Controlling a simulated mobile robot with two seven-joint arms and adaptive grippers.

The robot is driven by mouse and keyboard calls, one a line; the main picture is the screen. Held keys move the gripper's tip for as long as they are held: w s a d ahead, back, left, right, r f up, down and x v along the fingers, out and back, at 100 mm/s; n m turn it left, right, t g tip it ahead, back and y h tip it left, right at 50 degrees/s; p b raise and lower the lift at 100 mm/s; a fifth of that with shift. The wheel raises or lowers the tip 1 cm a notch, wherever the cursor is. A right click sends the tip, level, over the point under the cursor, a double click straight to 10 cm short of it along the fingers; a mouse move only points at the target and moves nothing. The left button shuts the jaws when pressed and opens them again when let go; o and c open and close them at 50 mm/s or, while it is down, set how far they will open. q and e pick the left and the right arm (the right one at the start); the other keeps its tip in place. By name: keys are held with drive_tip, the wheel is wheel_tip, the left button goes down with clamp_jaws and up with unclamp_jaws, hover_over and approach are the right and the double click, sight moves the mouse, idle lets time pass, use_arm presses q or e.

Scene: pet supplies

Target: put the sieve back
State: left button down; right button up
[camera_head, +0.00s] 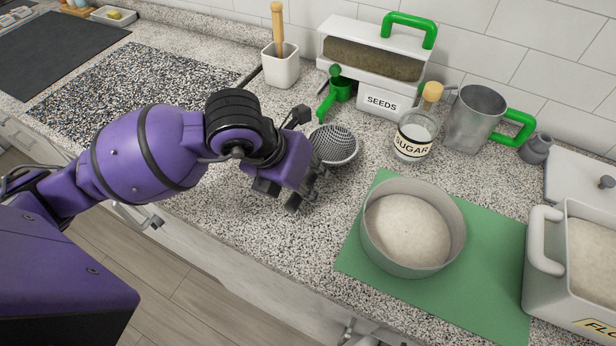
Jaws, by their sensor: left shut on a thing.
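The sieve (335,144), a small grey bowl with a perforated or mesh surface, is at the fingers of my left gripper (305,190). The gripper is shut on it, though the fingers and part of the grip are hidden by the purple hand. The sieve is over the counter, left of the sugar jar; I cannot tell whether it touches the counter. My right gripper is not in view.
Behind stand a white SEEDS box (385,98), a green scoop (340,88), a sugar jar (414,135) and a metal mug (475,118). A dough bowl (455,245) sits on a green mat (490,300), left of a flour bin (545,295). The front-middle counter is clear.

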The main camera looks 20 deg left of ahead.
use_arm(q)
drive_tip(key=c, duration=1.6)
unclamp_jaws()
drive_tip(key=shift+w+a+f, duration=0.1)
drive_tip(key=shift+f, duration=0.1)
drive_tip(key=shift+r, duration=0.4)
drive_tip(key=shift+p+v, duration=1.15)
drive_tip(key=shift+v, duration=4.7)
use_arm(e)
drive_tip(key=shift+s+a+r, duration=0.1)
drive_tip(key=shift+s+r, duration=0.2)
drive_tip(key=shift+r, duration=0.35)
